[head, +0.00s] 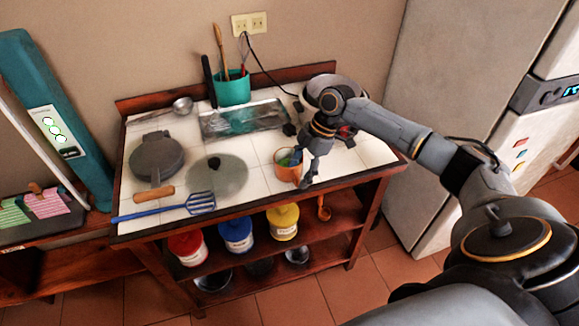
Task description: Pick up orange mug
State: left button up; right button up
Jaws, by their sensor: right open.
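The orange mug (287,170) stands on the white tiled counter, near its front edge and right of the glass lid. Something blue and green shows at its mouth. My right gripper (306,177) reaches down from the upper right and is open, with its fingers at the right side of the mug. One finger overlaps the mug's edge in the head view; I cannot tell whether they touch. My left gripper is not in view.
On the counter (137,219) are a glass lid (222,178), a blue slotted spatula (197,204), a dark round pan (158,160), a glass dish (242,119), a ladle (182,106) and a teal utensil holder (232,90). Canisters stand on the shelf below. A fridge (440,110) is at right.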

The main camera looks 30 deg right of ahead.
jog(key=shift+x, duration=1.15)
jog(key=shift+w+a+f, duration=0.1)
jog(key=shift+f, duration=0.2)
jog(key=c, duration=1.3)
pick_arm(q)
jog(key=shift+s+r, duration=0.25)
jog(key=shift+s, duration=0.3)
pick_arm(e)
grip_shut()
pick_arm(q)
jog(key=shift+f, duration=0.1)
pick_arm(e)
jog(key=shift+r, duration=0.2)
